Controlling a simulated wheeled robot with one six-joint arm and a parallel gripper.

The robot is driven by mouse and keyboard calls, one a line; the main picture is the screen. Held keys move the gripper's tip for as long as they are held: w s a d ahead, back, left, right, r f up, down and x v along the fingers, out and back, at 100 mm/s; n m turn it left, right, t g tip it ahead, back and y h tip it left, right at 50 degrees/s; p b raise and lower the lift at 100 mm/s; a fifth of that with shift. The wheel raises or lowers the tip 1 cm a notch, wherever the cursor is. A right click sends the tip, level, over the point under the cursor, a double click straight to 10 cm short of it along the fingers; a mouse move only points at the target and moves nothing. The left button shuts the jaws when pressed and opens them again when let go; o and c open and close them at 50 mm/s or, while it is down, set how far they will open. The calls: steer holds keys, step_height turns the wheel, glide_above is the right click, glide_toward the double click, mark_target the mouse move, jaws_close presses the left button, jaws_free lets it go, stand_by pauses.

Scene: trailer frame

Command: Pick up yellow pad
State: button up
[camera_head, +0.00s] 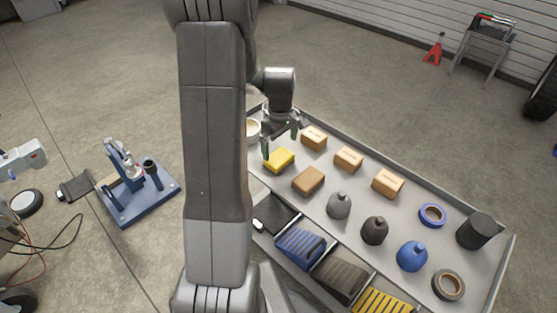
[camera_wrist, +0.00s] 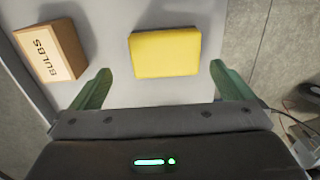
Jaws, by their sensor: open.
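The yellow pad (camera_head: 279,160) lies flat on the grey tray table, near its far left end. In the wrist view the yellow pad (camera_wrist: 165,53) lies ahead of my fingertips, roughly centred between them. My gripper (camera_head: 282,142) is open and empty, just above and beside the pad. In the wrist view its two green fingers (camera_wrist: 160,80) are spread wider than the pad, with nothing between them. I cannot tell the exact height of the fingertips above the pad.
The tray table (camera_head: 460,202) holds cardboard boxes, one a box marked BULBS (camera_wrist: 50,50). A brown block (camera_head: 309,180) lies close to the pad. Several bottles, tape rolls and a black cylinder (camera_head: 475,231) stand to the right. Bins (camera_head: 301,246) line the front. A white cup (camera_head: 253,130) is partly hidden.

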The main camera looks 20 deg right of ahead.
mark_target(279, 157)
steer(key=shift+s+a+f, duration=0.15)
steer(key=shift+s+f, duration=0.05)
steer(key=shift+f, duration=0.35)
step_height(279, 157, down, 5)
steer(key=shift+a+r+b, duration=0.15)
steer(key=shift+r+b, duration=0.05)
steer(key=shift+b, duration=0.4)
steer(key=c, duration=0.9)
